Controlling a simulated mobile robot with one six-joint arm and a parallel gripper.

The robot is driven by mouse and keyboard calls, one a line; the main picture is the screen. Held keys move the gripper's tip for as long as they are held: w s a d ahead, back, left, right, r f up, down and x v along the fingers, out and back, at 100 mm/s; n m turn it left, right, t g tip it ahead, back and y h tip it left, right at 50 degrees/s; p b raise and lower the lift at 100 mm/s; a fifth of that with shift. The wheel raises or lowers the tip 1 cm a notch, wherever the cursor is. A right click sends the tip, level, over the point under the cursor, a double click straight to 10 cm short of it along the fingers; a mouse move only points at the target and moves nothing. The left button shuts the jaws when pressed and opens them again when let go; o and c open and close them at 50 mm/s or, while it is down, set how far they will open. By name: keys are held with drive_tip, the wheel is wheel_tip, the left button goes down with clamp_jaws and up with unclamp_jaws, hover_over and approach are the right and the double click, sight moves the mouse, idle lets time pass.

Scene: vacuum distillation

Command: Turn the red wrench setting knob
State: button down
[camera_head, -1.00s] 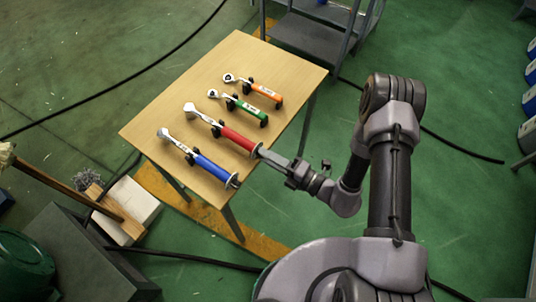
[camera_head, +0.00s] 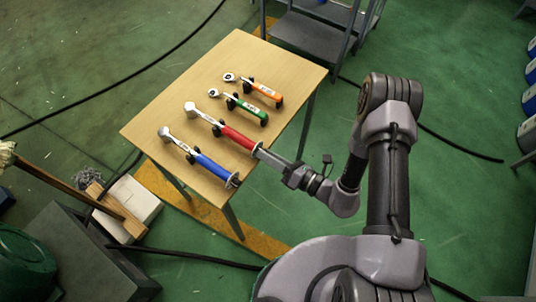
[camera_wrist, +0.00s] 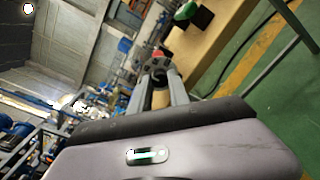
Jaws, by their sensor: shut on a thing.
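The red wrench (camera_head: 238,138) rests in black holders on the wooden table (camera_head: 152,128), its head to the upper left. Its setting knob is at the handle's lower-right end, by the table edge. My gripper (camera_head: 261,152) reaches in from the right, in line with the handle, and is shut on the knob. In the wrist view, the two fingers of my gripper (camera_wrist: 160,76) stand either side of the knob (camera_wrist: 158,66), with the red handle (camera_wrist: 158,54) just beyond. The fingers partly hide the knob, so its markings cannot be read.
The blue wrench (camera_head: 212,168) lies close by on the near side. The green wrench (camera_head: 246,106) and orange wrench (camera_head: 265,90) lie on the far side. A grey shelf cart (camera_head: 305,35) stands behind the table.

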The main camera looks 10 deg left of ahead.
idle(0.3)
drive_tip(key=c, duration=1.2)
unclamp_jaws()
drive_tip(key=shift+c, duration=0.2)
drive_tip(key=p+v, duration=0.3)
drive_tip(key=v, duration=1.4)
drive_tip(key=shift+d+p, duration=0.2)
drive_tip(key=shift+p, duration=0.15)
drive_tip(key=shift+r, duration=0.1)
